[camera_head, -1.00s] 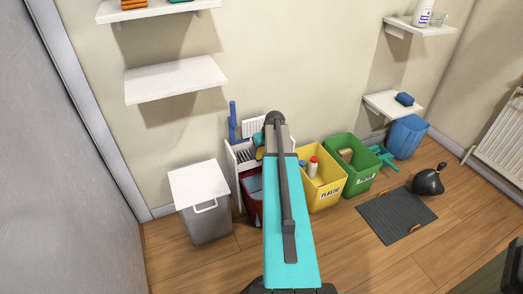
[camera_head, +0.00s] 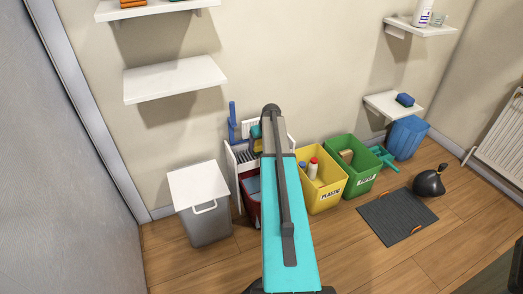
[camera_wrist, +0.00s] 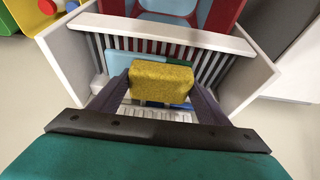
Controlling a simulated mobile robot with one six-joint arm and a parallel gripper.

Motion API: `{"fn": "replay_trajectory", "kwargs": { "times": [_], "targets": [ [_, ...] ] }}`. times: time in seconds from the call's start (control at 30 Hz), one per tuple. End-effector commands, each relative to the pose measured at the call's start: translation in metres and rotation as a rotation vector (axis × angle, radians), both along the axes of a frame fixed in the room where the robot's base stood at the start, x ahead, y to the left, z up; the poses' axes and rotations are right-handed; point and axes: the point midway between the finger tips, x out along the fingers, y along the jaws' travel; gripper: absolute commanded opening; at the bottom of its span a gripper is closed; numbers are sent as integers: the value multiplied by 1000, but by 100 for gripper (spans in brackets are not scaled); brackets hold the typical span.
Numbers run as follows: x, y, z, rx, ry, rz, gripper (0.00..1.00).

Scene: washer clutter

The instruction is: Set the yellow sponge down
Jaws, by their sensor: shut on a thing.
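The yellow sponge (camera_wrist: 162,82) is in the wrist view, held between the two fingers of my gripper (camera_wrist: 160,88). My gripper is shut on it. Below and beyond the sponge is a white rack (camera_wrist: 55,55) with slatted sides, and blue and teal flat items show inside it behind the sponge. I cannot tell whether the sponge touches anything in the rack. In the head view my teal arm reaches toward the white rack (camera_head: 231,160); the sponge is not clearly visible there.
A yellow plastic bin (camera_head: 322,198) and a green bin (camera_head: 358,182) stand right of the rack. A grey bin with a white lid (camera_head: 205,215) stands left. White wall shelves (camera_head: 175,80) hang above.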

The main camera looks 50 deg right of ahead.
Motion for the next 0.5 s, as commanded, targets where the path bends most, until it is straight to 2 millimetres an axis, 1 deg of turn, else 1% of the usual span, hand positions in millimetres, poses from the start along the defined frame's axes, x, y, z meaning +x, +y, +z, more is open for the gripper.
{"fn": "replay_trajectory", "kwargs": {
  "times": [0.3, 0.5],
  "targets": [
    [0, 0, -32, 1, 1, 0, 52],
    [0, 0, -35, 0, -1, 0, 52]
  ]
}}
